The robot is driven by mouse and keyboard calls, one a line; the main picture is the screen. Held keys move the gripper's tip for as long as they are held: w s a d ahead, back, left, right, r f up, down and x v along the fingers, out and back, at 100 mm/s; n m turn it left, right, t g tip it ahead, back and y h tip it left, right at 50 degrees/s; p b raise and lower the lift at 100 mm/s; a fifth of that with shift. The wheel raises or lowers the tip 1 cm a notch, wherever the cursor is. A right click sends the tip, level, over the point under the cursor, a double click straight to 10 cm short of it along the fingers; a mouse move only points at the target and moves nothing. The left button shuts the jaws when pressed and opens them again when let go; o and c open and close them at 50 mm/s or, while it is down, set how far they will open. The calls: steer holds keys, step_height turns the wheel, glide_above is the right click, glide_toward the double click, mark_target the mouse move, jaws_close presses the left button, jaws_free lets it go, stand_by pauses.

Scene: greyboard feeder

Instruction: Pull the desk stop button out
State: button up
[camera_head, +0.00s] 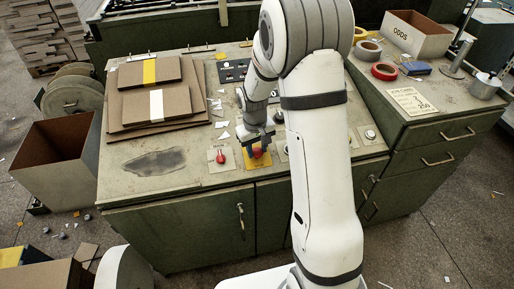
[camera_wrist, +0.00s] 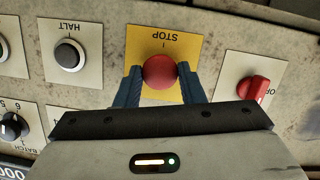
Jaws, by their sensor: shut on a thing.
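The desk stop button (camera_wrist: 160,71) is a round red knob on a yellow plate (camera_wrist: 138,36) marked STOP, which appears upside down in the wrist view. In the head view the red knob (camera_head: 257,153) shows on its yellow plate near the front edge of the desk. My gripper (camera_wrist: 160,74) has its two blue-grey fingers on either side of the knob, shut on it. In the head view my gripper (camera_head: 257,146) comes down over the knob from behind and partly covers it. I cannot tell from these views whether the button is in or out.
Beside the stop button are a red rotary switch (camera_wrist: 256,90), a dark HALT button (camera_wrist: 70,54) and a BATCH dial (camera_wrist: 12,127). Stacked boards (camera_head: 157,105) lie on the desk's left. Paper scraps (camera_head: 221,125) lie behind the switch.

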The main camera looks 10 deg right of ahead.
mark_target(256, 153)
jaws_close()
steer(key=shift+r, duration=0.6)
steer(key=o, duration=0.8)
jaws_free()
steer(key=shift+s+r, duration=0.1)
steer(key=shift+s, duration=0.1)
steer(key=shift+o, duration=0.9)
step_height(256, 153, up, 8)
steer(key=shift+a+f, duration=0.2)
steer(key=shift+r, duration=0.1)
